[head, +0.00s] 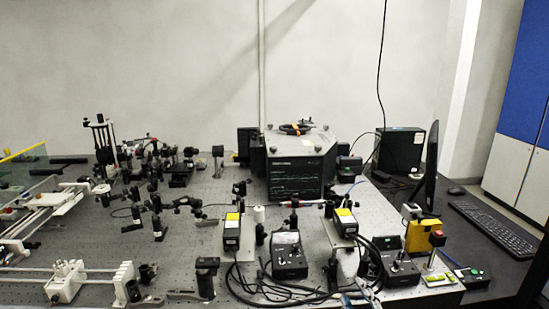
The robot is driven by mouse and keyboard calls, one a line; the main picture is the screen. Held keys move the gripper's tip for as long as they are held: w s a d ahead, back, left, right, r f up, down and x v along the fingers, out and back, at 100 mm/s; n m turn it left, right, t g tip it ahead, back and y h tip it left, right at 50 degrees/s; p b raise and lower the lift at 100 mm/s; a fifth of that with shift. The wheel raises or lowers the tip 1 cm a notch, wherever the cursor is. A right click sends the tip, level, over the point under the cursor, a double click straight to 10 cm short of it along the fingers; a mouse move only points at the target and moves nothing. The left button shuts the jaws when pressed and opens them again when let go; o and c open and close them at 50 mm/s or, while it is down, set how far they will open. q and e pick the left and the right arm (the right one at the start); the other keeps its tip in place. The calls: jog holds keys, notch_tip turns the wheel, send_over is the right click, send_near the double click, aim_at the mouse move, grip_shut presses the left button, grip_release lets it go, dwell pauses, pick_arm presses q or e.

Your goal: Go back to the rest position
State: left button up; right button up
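Part of my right gripper (364,291) shows at the bottom edge of the head view, right of centre, in front of the cables and small black boxes. It is small and cut off by the frame edge, and I cannot make out whether its fingers are apart or together. Nothing can be seen held in it. I cannot see my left gripper in the head view.
The perforated optical bench (215,250) is crowded with posts and mounts. A dark spectrometer housing (297,172) stands at the back. Near the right gripper are a meter box (289,258), a black control box (399,268) and loose cables. A monitor (431,170) and keyboard (495,228) are at right.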

jog(key=s+d+f+m+g, duration=0.1)
jog(key=s+f+m+g, duration=0.25)
jog(key=s+f, duration=0.5)
jog(key=s+f+m+g, duration=0.3)
jog(key=s+f+g, duration=0.2)
jog(key=s, duration=0.7)
jog(key=s+d+f+m+g, duration=0.1)
jog(key=s+f+m+g, duration=0.3)
jog(key=s+f, duration=0.45)
notch_tip(320, 180, down, 22)
jog(key=s+f+g, duration=0.1)
jog(key=s, duration=0.2)
jog(key=s+d+f+n+g, duration=0.1)
jog(key=s+d+f, duration=0.2)
jog(key=s+f, duration=1.4)
jog(key=shift+s+g+h, duration=0.15)
jog(key=shift+g+h, duration=0.2)
jog(key=shift+h, duration=0.05)
jog(key=shift+f, duration=0.1)
